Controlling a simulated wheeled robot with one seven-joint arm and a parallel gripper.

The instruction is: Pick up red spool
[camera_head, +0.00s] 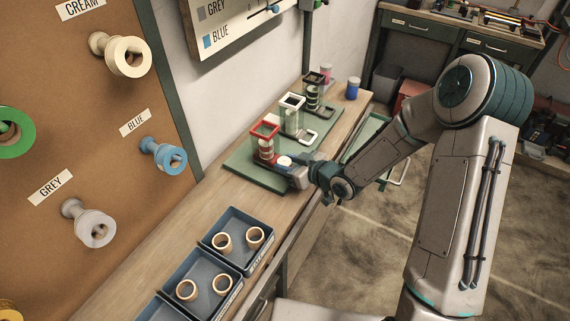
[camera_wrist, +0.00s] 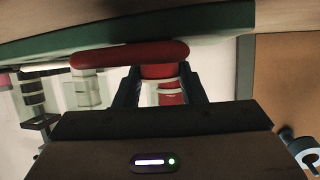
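The red spool (camera_wrist: 170,98), red with a pale band, is between my gripper's two fingers (camera_wrist: 165,88) in the wrist view, beside a rounded red base (camera_wrist: 125,54). Any gap between fingers and spool is too dark to judge, so I cannot tell whether they grip it. In the head view my gripper (camera_head: 297,176) is low at the red-framed stand (camera_head: 265,129), by a pale round top (camera_head: 285,161). The gripper and arm partly hide what lies behind them there.
A blue-capped jar (camera_head: 353,88) is beyond. Blue trays (camera_head: 233,223) with tan rings lie nearer on the bench. Pegboard spools hang at left.

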